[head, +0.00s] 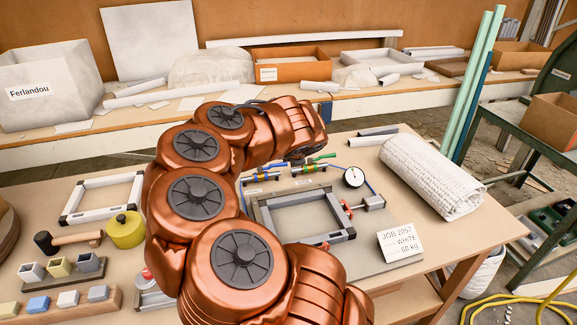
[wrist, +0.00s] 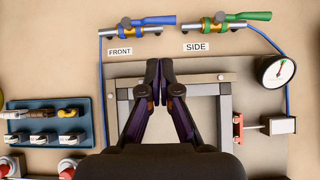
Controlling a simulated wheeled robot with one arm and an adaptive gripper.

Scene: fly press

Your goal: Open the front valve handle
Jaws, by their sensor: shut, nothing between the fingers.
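The front valve (wrist: 136,29) is a brass and metal valve above the "FRONT" label (wrist: 120,51) in the wrist view. Its blue handle (wrist: 158,20) points right, roughly along the pipe. In the head view the blue-handled valve (head: 268,166) sits at the back of the fixture, just beyond my arm. My gripper (wrist: 161,80) is shut and empty. In the wrist view its fingertips show below the valve and slightly right of the label, apart from the handle. How high they are is hard to tell. In the head view my arm hides most of the gripper area.
The side valve with its green handle (wrist: 248,16) is just right of the front one. A dial gauge (wrist: 276,71) stands farther right. A grey frame (wrist: 217,85) lies below the valves. A rolled white bundle (head: 430,175) and a job card (head: 400,242) are on the table's right.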

